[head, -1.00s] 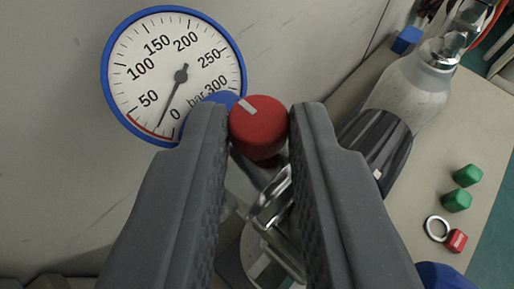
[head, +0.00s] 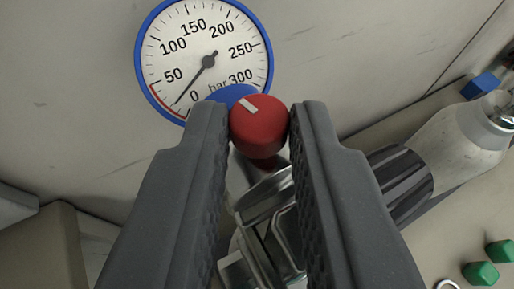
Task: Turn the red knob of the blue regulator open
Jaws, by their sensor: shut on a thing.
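The red knob (head: 259,126), with a white mark on its upper left, sits between the fingertips of my gripper (head: 260,128). Both fingers touch its sides, and my gripper is shut on it. A patch of the blue regulator (head: 232,95) shows just behind the knob; the rest is hidden by the knob and fingers. The blue-rimmed gauge (head: 204,46) is above and left of the knob, its needle low between 0 and 50 bar. Metal fittings (head: 268,217) show below the knob between the fingers.
A grey cylinder with a black part (head: 450,150) lies to the right. Green caps (head: 481,273) and a partly seen ring (head: 447,285) are at the lower right. A blue block (head: 480,86) is at the upper right. A beige box (head: 45,247) is at the lower left.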

